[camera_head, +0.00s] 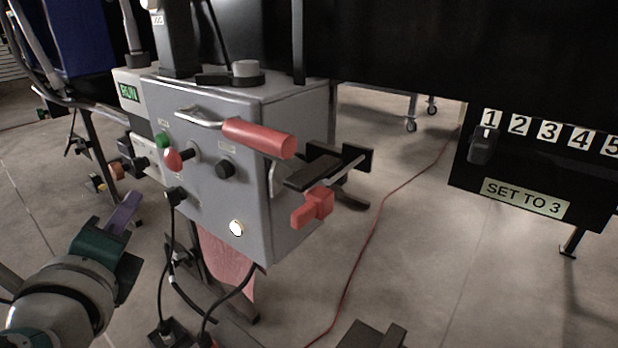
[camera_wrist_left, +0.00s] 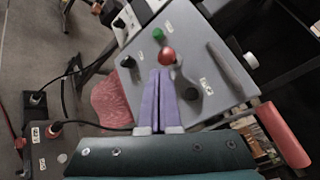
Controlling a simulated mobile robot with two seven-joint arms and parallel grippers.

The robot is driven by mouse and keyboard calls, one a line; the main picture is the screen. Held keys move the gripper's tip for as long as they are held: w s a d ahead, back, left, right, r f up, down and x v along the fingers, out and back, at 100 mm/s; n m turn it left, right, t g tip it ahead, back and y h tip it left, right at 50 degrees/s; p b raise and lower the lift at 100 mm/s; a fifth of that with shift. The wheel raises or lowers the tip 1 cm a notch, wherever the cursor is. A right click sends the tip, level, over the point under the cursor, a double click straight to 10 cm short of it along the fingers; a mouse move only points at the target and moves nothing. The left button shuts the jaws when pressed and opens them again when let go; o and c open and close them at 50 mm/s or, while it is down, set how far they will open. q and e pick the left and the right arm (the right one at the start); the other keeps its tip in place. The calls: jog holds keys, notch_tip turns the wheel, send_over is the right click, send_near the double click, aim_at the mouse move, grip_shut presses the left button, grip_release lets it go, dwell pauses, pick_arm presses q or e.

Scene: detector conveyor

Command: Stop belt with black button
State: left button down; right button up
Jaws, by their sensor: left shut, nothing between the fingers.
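A grey control box (camera_head: 225,130) stands in the middle of the head view. A round black button (camera_head: 225,168) sits on its front face, right of a red knob (camera_head: 172,160) and a green button (camera_head: 163,140). My left gripper (camera_head: 127,208) is at lower left, shut and empty, apart from the box. In the left wrist view its purple fingers (camera_wrist_left: 160,75) point toward the panel. Their tips appear just below the red knob (camera_wrist_left: 167,55) in the picture, with the black button (camera_wrist_left: 190,93) to their right. My right gripper is not in view.
A red-handled lever (camera_head: 258,138) juts from the box front. A red clamp-like part (camera_head: 313,207) sits at its right side. A lit white button (camera_head: 236,228) is lower on the face. Black cables hang below. A numbered panel (camera_head: 540,165) reads SET TO 3.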

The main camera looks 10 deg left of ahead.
aim_at(222, 170)
pick_arm(q)
jog(key=shift+w+d+f+m, duration=0.5)
jog(key=shift+d+f+m, duration=0.1)
jog(key=shift+f+m, duration=0.15)
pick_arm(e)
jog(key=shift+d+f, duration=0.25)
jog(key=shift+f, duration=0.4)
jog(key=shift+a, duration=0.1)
pick_arm(q)
jog(key=w+d+b, duration=0.2)
jog(key=w+d, duration=0.1)
jog(key=w, duration=0.5)
jog(key=shift+d, duration=0.2)
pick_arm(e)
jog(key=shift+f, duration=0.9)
pick_arm(q)
jog(key=shift+w, duration=0.1)
jog(key=shift+w+d+b, duration=0.15)
jog(key=shift+w+b, duration=0.2)
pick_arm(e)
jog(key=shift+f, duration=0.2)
